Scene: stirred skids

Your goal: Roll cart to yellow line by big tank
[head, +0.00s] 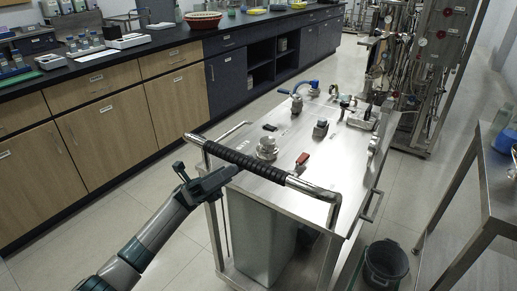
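The steel cart (335,168) stands in front of me, its push handle (245,162) with a black ribbed grip on the near side. Fittings, valves and a red-handled part lie on its top, and a grey box-shaped vessel (262,235) stands on its lower shelf. My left gripper (232,172) reaches from the lower left to the middle of the handle grip, its tips at the bar. Whether the fingers close around the bar is hidden. My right gripper is out of view. I see no yellow line and cannot make out a big tank.
A long bench (130,80) with wood and dark cabinets runs along the left. A steel skid with pipes and gauges (425,70) stands beyond the cart. A dark bucket (385,265) and a steel table (492,180) are close on the right. Floor is clear between bench and cart.

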